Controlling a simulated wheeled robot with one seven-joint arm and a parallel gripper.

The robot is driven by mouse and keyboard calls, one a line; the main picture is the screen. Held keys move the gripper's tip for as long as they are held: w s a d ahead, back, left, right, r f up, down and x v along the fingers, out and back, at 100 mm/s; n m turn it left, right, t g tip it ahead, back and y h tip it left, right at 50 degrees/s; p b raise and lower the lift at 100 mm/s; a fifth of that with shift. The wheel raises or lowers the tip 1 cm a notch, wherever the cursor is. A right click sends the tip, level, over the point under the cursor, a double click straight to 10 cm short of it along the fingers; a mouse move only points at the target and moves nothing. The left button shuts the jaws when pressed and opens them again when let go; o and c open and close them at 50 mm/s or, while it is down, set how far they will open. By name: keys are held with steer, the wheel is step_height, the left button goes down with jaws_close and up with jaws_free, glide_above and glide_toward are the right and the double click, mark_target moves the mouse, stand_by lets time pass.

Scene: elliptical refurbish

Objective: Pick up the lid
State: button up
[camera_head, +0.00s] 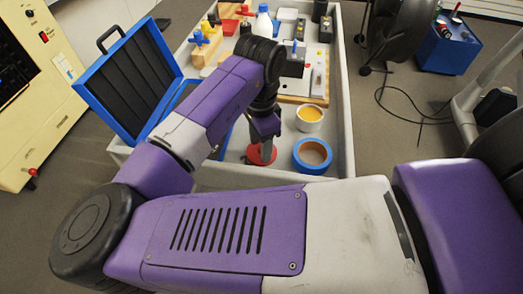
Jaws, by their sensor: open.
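A flat round red piece (257,158), likely the lid, lies on the grey tray near its front side. My gripper (266,138) points down right over it and covers part of it. The gripper is open; its fingertips are small and partly hidden, and I cannot tell whether they touch the red piece or are around a part of it. A small white cup with yellow contents (309,115) stands uncovered just to the right.
A blue ring (326,167) lies close to the right of the red piece. An open blue case (128,84) stands at the left. Bottles, boxes and a wooden board (308,100) crowd the back of the grey tray (342,90). A cable lies on the floor at right.

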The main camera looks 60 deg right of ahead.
jaws_close()
stand_by(0.3)
